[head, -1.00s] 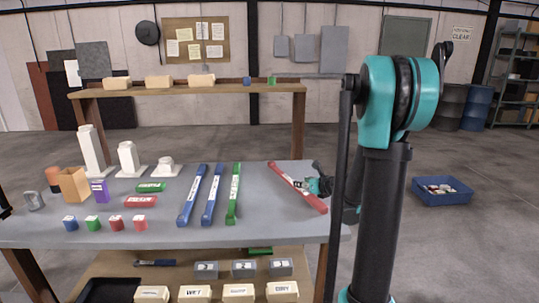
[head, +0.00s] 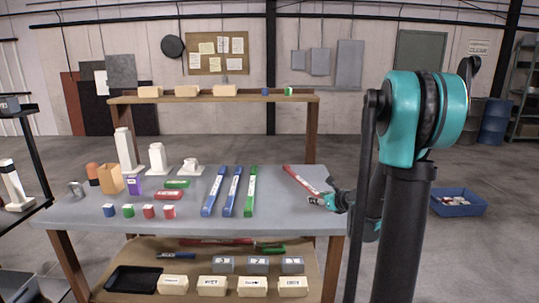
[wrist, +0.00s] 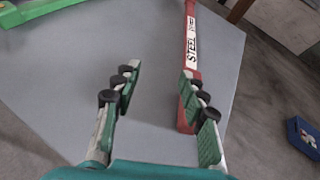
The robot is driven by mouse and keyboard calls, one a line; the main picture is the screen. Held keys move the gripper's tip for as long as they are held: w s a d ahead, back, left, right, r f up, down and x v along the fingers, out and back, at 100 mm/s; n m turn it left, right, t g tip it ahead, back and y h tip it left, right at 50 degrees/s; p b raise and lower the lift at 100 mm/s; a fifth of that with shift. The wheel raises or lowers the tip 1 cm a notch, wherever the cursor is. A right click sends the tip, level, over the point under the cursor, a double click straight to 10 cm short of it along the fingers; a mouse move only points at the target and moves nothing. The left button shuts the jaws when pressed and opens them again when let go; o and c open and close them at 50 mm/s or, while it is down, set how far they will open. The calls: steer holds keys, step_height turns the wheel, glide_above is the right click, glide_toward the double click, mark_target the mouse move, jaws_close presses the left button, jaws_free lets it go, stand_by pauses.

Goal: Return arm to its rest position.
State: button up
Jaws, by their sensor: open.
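My gripper (head: 322,202) is at the right edge of the grey table (head: 285,228), near the near end of a red bar (head: 302,182). In the wrist view my gripper (wrist: 160,95) has its two fingers spread wide apart with nothing held between them. The red bar, labelled "STEEL" and a second, unclear word, also shows there (wrist: 191,60), passing behind the right finger, which hides part of its near end. My arm stands raised at the right of the head view, partly in front of the table's right edge.
Two blue bars (head: 214,192) and a green bar (head: 251,190) lie mid-table. White stepped pieces (head: 125,152) and small coloured blocks stand at the left. A raised shelf (head: 215,99) spans the back. A blue bin (head: 458,203) sits on the floor at the right.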

steer(key=s+n, duration=0.1)
steer(key=s+a+n, duration=0.1)
steer(key=n, duration=0.1)
steer(key=shift+g, duration=0.3)
steer(key=s+n, duration=0.1)
steer(key=n, duration=0.1)
steer(key=s+a+n+g, duration=0.1)
steer(key=n, duration=0.1)
steer(key=s+n+h, duration=0.1)
steer(key=s+n, duration=0.1)
steer(key=shift+a+f, duration=0.25)
steer(key=shift+f, duration=0.1)
steer(key=s+d+f+n+g+h, duration=0.1)
steer(key=s+f+n+g+h, duration=0.1)
steer(key=s+n, duration=0.8)
steer(key=s+d+f+n+g+h, duration=0.1)
steer(key=s+f+n+g, duration=0.3)
steer(key=s+n, duration=0.7)
steer(key=s+f+h, duration=0.1)
steer(key=s+f, duration=0.1)
steer(key=s, duration=0.3)
steer(key=shift+f, duration=0.35)
steer(key=shift+d, duration=0.1)
